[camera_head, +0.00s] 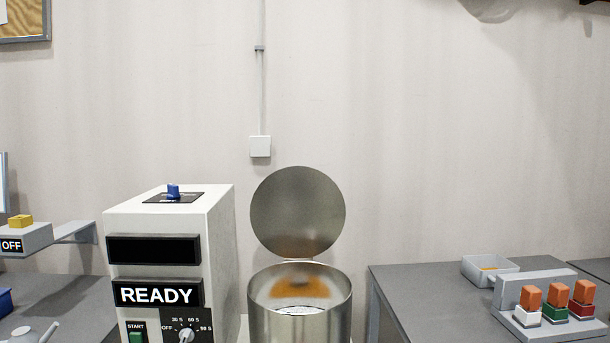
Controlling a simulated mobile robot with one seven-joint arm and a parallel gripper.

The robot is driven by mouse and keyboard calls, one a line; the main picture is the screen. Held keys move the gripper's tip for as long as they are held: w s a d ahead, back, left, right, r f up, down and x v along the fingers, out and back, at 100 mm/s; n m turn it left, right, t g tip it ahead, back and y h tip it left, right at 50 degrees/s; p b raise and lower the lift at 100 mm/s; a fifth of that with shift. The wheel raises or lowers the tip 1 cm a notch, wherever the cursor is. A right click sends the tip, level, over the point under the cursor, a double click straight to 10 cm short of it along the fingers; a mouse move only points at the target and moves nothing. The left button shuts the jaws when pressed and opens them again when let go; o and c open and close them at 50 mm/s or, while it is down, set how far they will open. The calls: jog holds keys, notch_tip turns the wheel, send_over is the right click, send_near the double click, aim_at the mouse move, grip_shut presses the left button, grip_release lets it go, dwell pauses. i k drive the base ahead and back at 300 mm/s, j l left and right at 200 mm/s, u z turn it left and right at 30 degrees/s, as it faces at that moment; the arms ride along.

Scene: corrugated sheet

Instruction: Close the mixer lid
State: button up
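The mixer's round metal lid (297,212) stands open, tilted up nearly upright behind the bowl. It joins the back rim of the metal mixer bowl (300,322). Orange-brown stuff shows inside the bowl, and the bowl's lower part is cut off by the picture's bottom edge. The white mixer housing (222,262) stands left of the bowl, with a READY sign (156,294), a green start button and a timer dial (186,334). My gripper is not in view.
A grey table (430,290) on the right holds a light tray (490,268) and a rack with several orange-topped pieces (556,308). An OFF box with a yellow button (20,221) is at the left. The space above the bowl is clear.

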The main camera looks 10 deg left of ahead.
aim_at(297, 212)
jog(key=l+u, duration=0.35)
jog(key=l, duration=0.7)
jog(key=l+u, duration=0.3)
jog(key=l, duration=0.75)
jog(key=l+u, duration=0.3)
jog(key=l, duration=0.75)
jog(key=i+l, duration=0.35)
jog(key=i+l+u, duration=0.1)
jog(key=i+l, duration=0.2)
jog(key=l, duration=0.15)
jog(key=i, duration=0.35)
